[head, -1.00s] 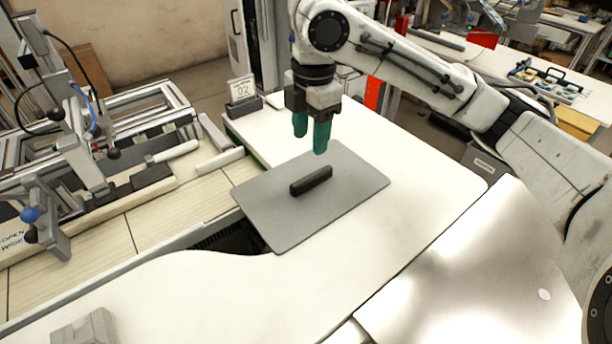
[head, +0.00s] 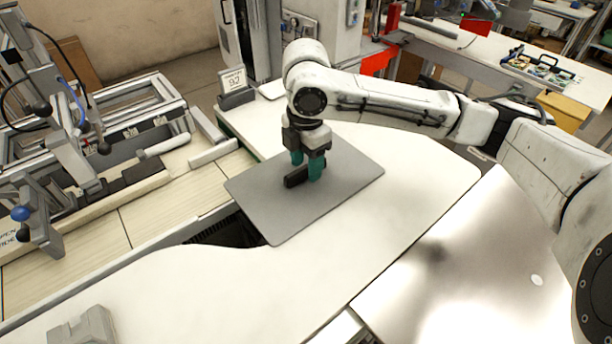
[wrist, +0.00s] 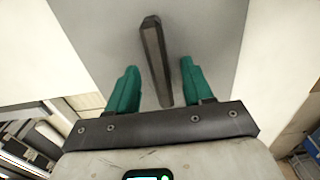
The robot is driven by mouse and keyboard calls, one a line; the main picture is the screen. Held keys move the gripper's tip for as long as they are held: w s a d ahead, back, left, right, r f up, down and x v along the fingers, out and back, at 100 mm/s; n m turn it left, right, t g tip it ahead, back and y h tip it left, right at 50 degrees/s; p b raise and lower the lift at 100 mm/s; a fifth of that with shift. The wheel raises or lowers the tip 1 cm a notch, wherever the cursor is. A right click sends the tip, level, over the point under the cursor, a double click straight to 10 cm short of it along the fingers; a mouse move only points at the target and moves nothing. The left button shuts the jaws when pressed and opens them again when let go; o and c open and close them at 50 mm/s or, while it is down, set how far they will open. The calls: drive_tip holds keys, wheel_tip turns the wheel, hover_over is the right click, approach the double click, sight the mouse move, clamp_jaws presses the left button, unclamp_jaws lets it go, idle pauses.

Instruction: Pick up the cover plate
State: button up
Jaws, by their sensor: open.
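The cover plate (head: 335,205) is a flat grey sheet with a dark bar handle (head: 296,176) on top. It lies on the white table, its left part reaching over a dark gap. My gripper (head: 306,178) is down at the handle, its green fingers pointing at the plate. In the wrist view the handle (wrist: 156,62) runs between the two fingers (wrist: 158,82), with space on both sides. The fingers are open. The plate (wrist: 215,40) also shows there around the handle. Whether the fingertips touch the plate cannot be told.
A small sign in a holder (head: 235,88) stands behind the plate. A metal frame machine (head: 100,140) is at the left. A grey block (head: 84,328) sits at the front left. The white table (head: 420,190) is clear right of the plate.

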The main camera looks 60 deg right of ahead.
drive_tip(key=shift+f, duration=0.15)
clamp_jaws()
idle(0.4)
